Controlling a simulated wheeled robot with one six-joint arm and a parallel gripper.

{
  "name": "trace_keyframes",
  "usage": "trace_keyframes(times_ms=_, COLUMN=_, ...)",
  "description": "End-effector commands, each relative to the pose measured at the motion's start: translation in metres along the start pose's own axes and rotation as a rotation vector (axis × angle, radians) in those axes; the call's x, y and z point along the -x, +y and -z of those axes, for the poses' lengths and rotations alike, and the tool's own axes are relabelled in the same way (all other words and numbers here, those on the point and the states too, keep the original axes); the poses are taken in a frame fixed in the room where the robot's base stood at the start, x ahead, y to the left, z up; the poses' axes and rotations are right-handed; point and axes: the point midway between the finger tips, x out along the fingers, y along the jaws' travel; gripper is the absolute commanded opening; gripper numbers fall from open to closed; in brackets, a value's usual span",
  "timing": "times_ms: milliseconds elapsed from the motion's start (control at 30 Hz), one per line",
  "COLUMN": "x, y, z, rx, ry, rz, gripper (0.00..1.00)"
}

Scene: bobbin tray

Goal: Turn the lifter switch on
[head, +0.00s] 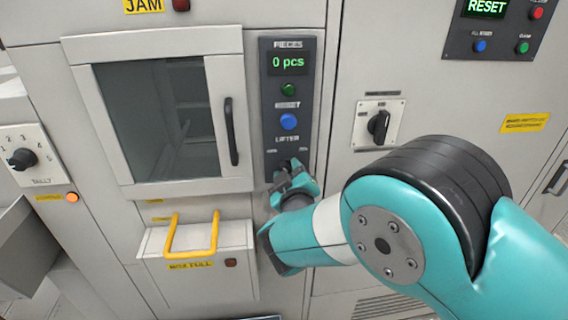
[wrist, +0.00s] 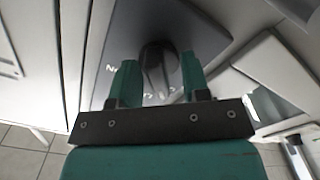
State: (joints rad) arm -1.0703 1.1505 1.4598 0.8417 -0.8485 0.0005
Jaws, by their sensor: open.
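The lifter switch is a dark rotary knob (wrist: 158,62) on the lower part of the dark control panel (head: 270,105), under the label LIFTER. In the head view my gripper (head: 292,180) is in front of the switch and mostly hides it. In the wrist view my gripper (wrist: 158,82) is open, with one teal finger on each side of the knob. Whether either finger touches the knob cannot be told. The direction the knob points is hard to make out.
The panel also has a display reading 0 pcs (head: 288,62), a green button (head: 289,89) and a blue button (head: 289,121). A windowed door (head: 228,130) is to the left, a yellow-handled box (head: 192,240) below left, and another rotary switch (head: 378,125) to the right.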

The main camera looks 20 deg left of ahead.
Motion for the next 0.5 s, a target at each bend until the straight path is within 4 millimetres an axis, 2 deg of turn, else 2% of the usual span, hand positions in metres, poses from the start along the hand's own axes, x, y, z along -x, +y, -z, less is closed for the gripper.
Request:
trace_keyframes(times_ms=300, x=-0.0016, y=0.0044, z=-0.0043, rx=0.000, ry=-0.006, rz=-0.006, gripper=0.43)
trace_keyframes(times_ms=500, x=-0.0015, y=0.0042, z=-0.0038, rx=0.000, ry=-0.005, rz=-0.006, gripper=0.00)
